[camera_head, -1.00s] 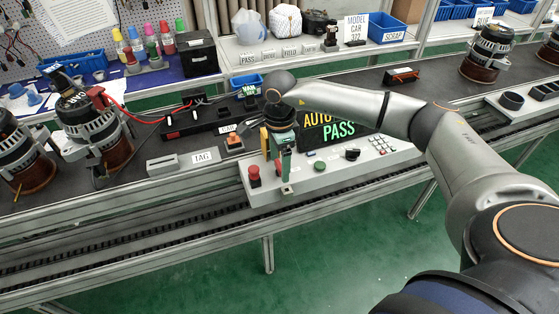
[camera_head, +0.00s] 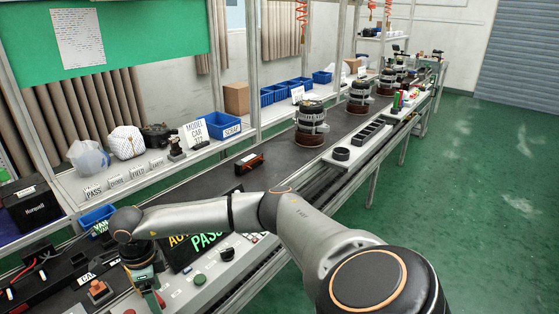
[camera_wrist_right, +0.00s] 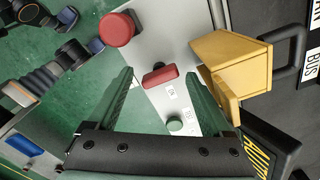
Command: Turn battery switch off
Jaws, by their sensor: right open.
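In the right wrist view a red switch handle (camera_wrist_right: 160,75), with a small white label beside it, stands on the light grey control panel (camera_wrist_right: 153,112). My right gripper (camera_wrist_right: 165,75) is open, its green fingers on either side of the red handle, with a gap to each. A red mushroom button (camera_wrist_right: 118,29) lies beyond the fingertips, and a green button (camera_wrist_right: 175,123) lies between the finger bases. My left gripper is not in view.
A yellow block (camera_wrist_right: 232,62) stands close beside one finger. The lit PASS display (camera_head: 206,241) and a black knob (camera_head: 227,254) are right of the gripper in the head view. Alternators (camera_head: 311,125) stand farther along the line.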

